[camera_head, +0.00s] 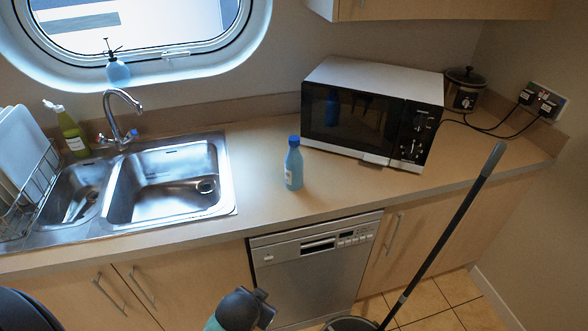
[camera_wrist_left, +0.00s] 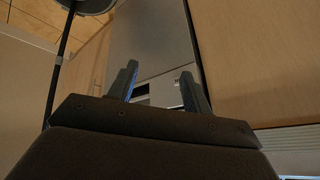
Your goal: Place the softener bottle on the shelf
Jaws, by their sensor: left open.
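The softener bottle appears to be the light blue bottle with a blue cap (camera_head: 293,166). It stands upright on the worktop (camera_head: 255,190), between the sink and the microwave. I cannot tell which surface is the shelf; a sill (camera_head: 165,75) under the oval window carries a blue pump bottle (camera_head: 117,71). My left gripper (camera_head: 266,302) is low in front of the dishwasher, below the worktop and apart from the softener bottle. In the left wrist view its two fingers (camera_wrist_left: 159,76) are spread with nothing between them. My right gripper is in neither view.
The microwave (camera_head: 372,112) stands right of the softener bottle. The steel sink (camera_head: 165,185) and a green spray bottle (camera_head: 70,130) are to the left. A mop handle (camera_head: 450,228) leans across the right cabinets. A wall cabinet (camera_head: 440,9) overhangs above. The dishwasher (camera_head: 312,265) is shut.

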